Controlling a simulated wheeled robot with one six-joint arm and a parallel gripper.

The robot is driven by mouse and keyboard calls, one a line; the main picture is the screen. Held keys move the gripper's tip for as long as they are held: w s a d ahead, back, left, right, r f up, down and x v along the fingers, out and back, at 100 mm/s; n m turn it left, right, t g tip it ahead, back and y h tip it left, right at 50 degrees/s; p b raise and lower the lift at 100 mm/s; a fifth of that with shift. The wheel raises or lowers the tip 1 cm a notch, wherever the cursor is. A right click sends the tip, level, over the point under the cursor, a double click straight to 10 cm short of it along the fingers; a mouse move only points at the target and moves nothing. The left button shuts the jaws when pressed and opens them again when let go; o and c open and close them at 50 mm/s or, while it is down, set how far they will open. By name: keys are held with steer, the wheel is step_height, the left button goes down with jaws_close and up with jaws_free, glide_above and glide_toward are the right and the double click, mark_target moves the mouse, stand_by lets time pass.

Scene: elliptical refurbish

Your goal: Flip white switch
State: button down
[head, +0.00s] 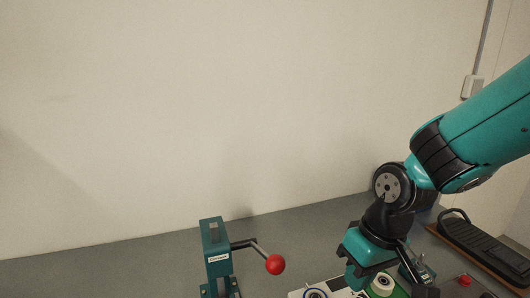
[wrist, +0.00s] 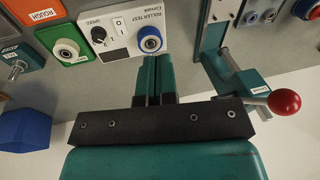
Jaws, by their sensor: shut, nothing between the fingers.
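A white panel labelled ROLLER TEST (wrist: 120,32) lies on the bench in the wrist view. It carries a small white rocker switch (wrist: 119,26), a black speed knob (wrist: 98,34) and a blue-rimmed roller (wrist: 150,40). In the head view the panel's edge (head: 296,294) shows at the bottom and its switch cannot be made out. My gripper (wrist: 154,58) is shut and empty. In the wrist picture its fingertips appear just below the blue-rimmed roller, right of and below the switch. In the head view my gripper (head: 356,278) points down over the panel; contact cannot be told.
A teal lever press with a red ball handle (head: 275,264) stands left of the panel. A green panel with a white roller (wrist: 66,52) and an orange ROUGH panel (wrist: 38,12) adjoin the other side. A blue object (wrist: 25,129) is nearby. A pale box (head: 471,86) is on the wall.

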steer(key=s+r+n+y+b, duration=0.1)
steer(key=s+r, duration=0.2)
steer(key=s, duration=0.3)
steer(key=s+a+r+n, duration=0.1)
steer(key=s+r, duration=0.3)
steer(key=s, duration=0.2)
steer(key=shift+s+r+y+b, duration=0.2)
steer(key=shift+r+y+b, duration=0.05)
steer(key=shift+y+b, duration=0.15)
steer(key=shift+w+n, duration=0.1)
steer(key=shift+n, duration=0.2)
